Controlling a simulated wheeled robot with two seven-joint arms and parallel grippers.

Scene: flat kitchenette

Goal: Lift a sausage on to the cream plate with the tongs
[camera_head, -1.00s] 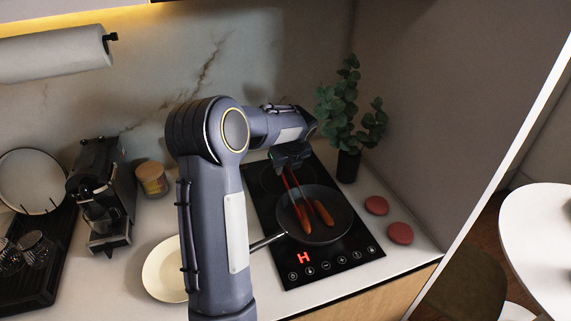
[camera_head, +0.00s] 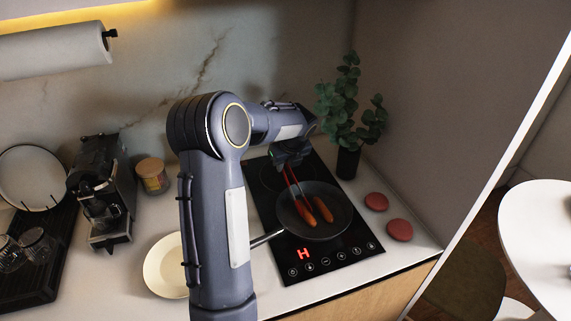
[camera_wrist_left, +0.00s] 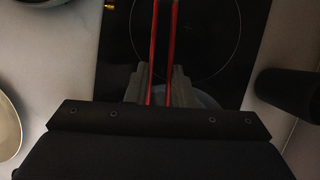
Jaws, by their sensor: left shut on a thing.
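My left gripper (camera_head: 291,158) is above the back of the hob and is shut on the red tongs (camera_head: 293,182). The wrist view shows the two red arms of the tongs (camera_wrist_left: 154,45) between my fingers (camera_wrist_left: 160,90). The tongs point down into a dark frying pan (camera_head: 340,205). Two brown-orange sausages lie in the pan, one on the left (camera_head: 309,214) and one on the right (camera_head: 323,211). The tong tips are at the left sausage; I cannot tell whether they grip it. The cream plate (camera_head: 160,268) is left of the hob, partly hidden by my left arm. My right gripper is out of view.
The pan sits on a black hob (camera_head: 330,260) with its handle toward the plate. A plant (camera_head: 348,120) stands behind right, and two red discs (camera_head: 400,230) lie right of the hob. A coffee machine (camera_head: 103,190), a jar (camera_head: 153,176) and a dark rack (camera_head: 40,275) are at left.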

